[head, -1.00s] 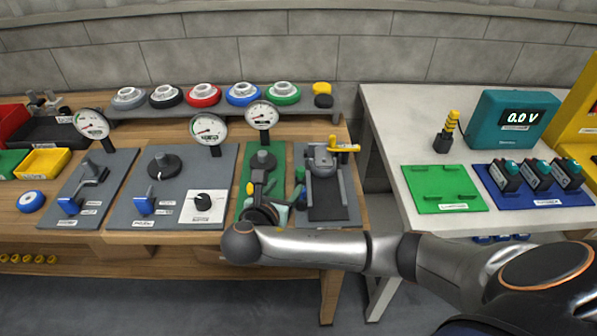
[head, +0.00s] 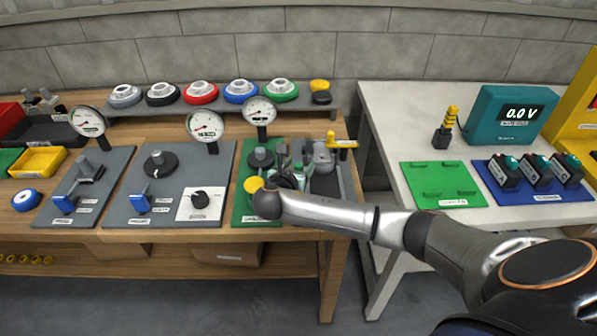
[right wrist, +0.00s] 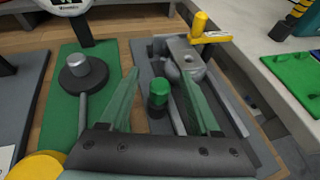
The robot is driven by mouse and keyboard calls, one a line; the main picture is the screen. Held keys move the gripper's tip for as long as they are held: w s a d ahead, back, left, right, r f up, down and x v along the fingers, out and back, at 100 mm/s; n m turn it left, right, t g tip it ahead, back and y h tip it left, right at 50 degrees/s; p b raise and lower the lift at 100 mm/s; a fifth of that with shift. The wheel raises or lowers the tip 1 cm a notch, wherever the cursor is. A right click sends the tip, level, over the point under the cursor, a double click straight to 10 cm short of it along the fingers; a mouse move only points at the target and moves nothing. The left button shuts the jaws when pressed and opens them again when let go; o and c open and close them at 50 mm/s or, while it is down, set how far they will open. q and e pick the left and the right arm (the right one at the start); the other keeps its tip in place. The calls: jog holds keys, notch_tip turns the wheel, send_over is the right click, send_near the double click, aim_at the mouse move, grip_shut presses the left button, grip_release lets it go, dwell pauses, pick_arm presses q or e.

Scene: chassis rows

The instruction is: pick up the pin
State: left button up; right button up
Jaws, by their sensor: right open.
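My right gripper (head: 292,175) is open above the boundary between the green plate and the grey chassis plate. In the right wrist view, a dark pin with a green cap (right wrist: 158,92) stands upright between the two spread greenish fingers (right wrist: 158,76). I see a gap on both sides of it, and the gripper does not hold it. In the head view the gripper and wrist largely hide this pin. A yellow peg with a side bar (right wrist: 202,28) stands at the far end of the grey chassis plate (right wrist: 245,125); it also shows in the head view (head: 341,142). My left gripper is out of view.
The green plate (head: 240,211) carries a dark round knob with a lever (right wrist: 82,72) and a yellow disc (head: 254,184). Gauges (head: 259,111) stand behind. A gap separates the wooden bench from the white table (head: 385,115) at right.

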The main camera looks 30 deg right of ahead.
grip_shut()
dwell(0.5)
